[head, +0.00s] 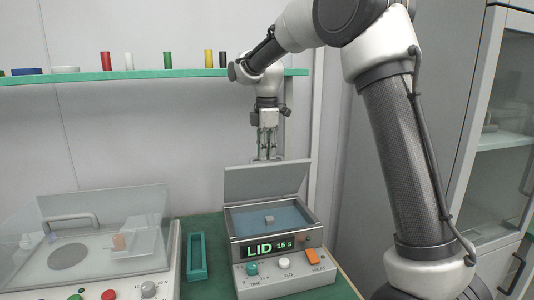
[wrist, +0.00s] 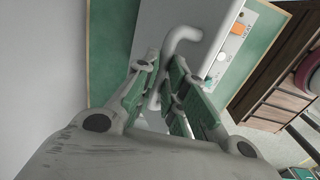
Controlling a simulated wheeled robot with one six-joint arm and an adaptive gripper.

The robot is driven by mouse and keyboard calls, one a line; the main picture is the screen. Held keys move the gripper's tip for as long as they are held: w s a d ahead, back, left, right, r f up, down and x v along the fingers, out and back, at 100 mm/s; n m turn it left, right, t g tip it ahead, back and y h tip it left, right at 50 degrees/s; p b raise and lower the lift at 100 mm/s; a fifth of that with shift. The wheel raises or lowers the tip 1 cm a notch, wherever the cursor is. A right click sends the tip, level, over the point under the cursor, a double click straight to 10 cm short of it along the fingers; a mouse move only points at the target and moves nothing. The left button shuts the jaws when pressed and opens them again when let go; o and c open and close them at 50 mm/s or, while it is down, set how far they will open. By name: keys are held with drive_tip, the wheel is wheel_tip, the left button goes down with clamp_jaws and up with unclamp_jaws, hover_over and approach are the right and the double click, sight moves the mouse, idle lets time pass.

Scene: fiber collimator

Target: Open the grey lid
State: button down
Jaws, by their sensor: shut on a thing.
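The grey lid (head: 262,181) stands raised, tilted up, at the back of a box-like device (head: 238,258) in the head view. My gripper (head: 266,157) is at the lid's top edge. In the wrist view my gripper (wrist: 163,85) has its green-padded fingers closed around the pale bent handle (wrist: 182,36) of the lid. The device's display (head: 268,247) reads "LID 15 s". Under the lid is an open bluish chamber with a small grey block (head: 269,220) in it. The handle is mostly hidden in the head view.
A second device with a clear cover (head: 90,230) stands at the left. A green tray (head: 196,256) lies between the two devices. A green shelf (head: 150,75) with several small coloured cylinders runs along the wall behind. A tall grey cabinet (head: 440,80) stands at the right.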

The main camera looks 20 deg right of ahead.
drive_tip(key=shift+w+r, duration=0.2)
drive_tip(key=shift+w, duration=0.7)
drive_tip(key=c, duration=1.5)
unclamp_jaws()
drive_tip(key=shift+s, duration=0.1)
wheel_tip(320, 180, up, 12)
drive_tip(key=shift+s, duration=0.1)
